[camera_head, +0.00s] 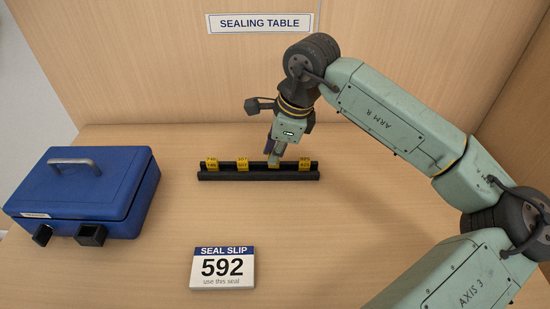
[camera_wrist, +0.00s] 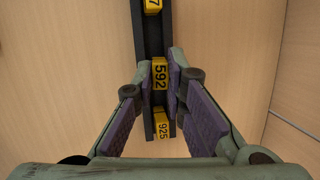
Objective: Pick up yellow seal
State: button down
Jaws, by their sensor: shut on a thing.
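A black rack (camera_head: 258,175) lies on the table and holds several yellow seals in a row. My gripper (camera_head: 275,158) is at the third seal from the left in the head view. In the wrist view my gripper (camera_wrist: 160,78) has its purple-padded fingers on both sides of a yellow seal marked 592 (camera_wrist: 160,74), shut on it. The seal is still in line with the rack (camera_wrist: 152,35). A yellow seal marked 925 (camera_wrist: 163,125) lies nearer the wrist camera, and another ending in 7 (camera_wrist: 153,6) is at the top edge.
A white seal slip (camera_head: 222,268) reading 592 "use this seal" stands at the front. A blue box (camera_head: 90,190) with a grey handle sits at the left. A wall sign (camera_head: 260,23) reads "SEALING TABLE". The table between box and rack is clear.

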jog(key=shift+s+r+b, duration=0.45)
jog(key=shift+r+b, duration=0.05)
jog(key=shift+r, duration=0.3)
jog(key=s+a+r+b, duration=0.1)
jog(key=s+b, duration=0.2)
jog(key=s, duration=1.2)
jog(key=shift+r, duration=0.35)
jog(key=shift+a, duration=0.15)
